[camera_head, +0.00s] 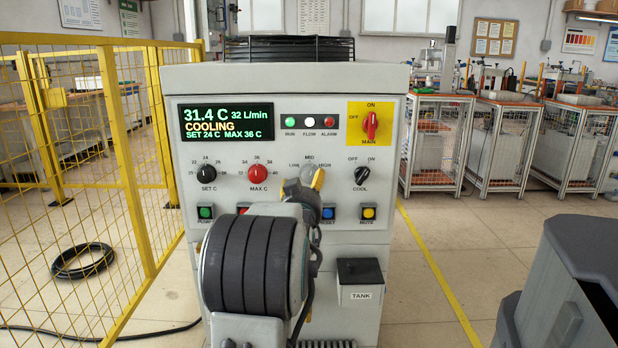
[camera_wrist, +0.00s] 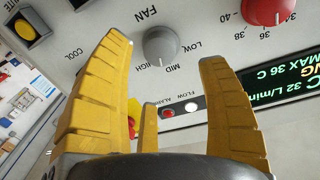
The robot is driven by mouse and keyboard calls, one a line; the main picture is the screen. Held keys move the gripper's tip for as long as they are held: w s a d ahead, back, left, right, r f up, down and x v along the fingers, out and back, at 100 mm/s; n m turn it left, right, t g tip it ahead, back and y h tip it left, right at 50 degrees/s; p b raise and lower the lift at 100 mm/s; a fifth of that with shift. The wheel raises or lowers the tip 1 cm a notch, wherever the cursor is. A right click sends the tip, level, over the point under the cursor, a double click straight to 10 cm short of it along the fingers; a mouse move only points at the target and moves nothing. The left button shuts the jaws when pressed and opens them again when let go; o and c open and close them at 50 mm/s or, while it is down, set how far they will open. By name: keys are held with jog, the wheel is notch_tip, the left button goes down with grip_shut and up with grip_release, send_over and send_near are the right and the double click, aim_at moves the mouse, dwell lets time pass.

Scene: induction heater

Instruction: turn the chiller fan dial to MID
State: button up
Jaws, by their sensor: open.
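The chiller fan dial is a grey round knob (camera_wrist: 160,45) under the words LOW, MID and HIGH on the light panel. In the head view the fan dial (camera_head: 307,171) is partly hidden by my gripper (camera_head: 318,182). In the wrist view my gripper (camera_wrist: 165,52) has its yellow fingers spread, with the dial showing in the gap between the tips. Nothing is held. I cannot tell how far the tips are from the panel. The dial's pointer is too unclear to read.
Left of the fan dial is the red MAX C dial (camera_head: 257,174); right is the black COOL switch (camera_head: 361,174). A red MAIN switch (camera_head: 371,125) is above right. Buttons run below, including a yellow one (camera_head: 368,213). A yellow fence (camera_head: 128,185) stands left.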

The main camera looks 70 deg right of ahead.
aim_at(309, 178)
jog(key=shift+x, duration=3.65)
jog(key=c, duration=1.2)
jog(key=shift+f+n+b, duration=0.2)
jog(key=shift+n+b, duration=0.3)
jog(key=shift+b, duration=0.5)
jog(key=shift+r+n+b, duration=0.15)
jog(key=shift+n+b, duration=0.3)
jog(key=shift+n, duration=0.45)
jog(key=o, duration=1.2)
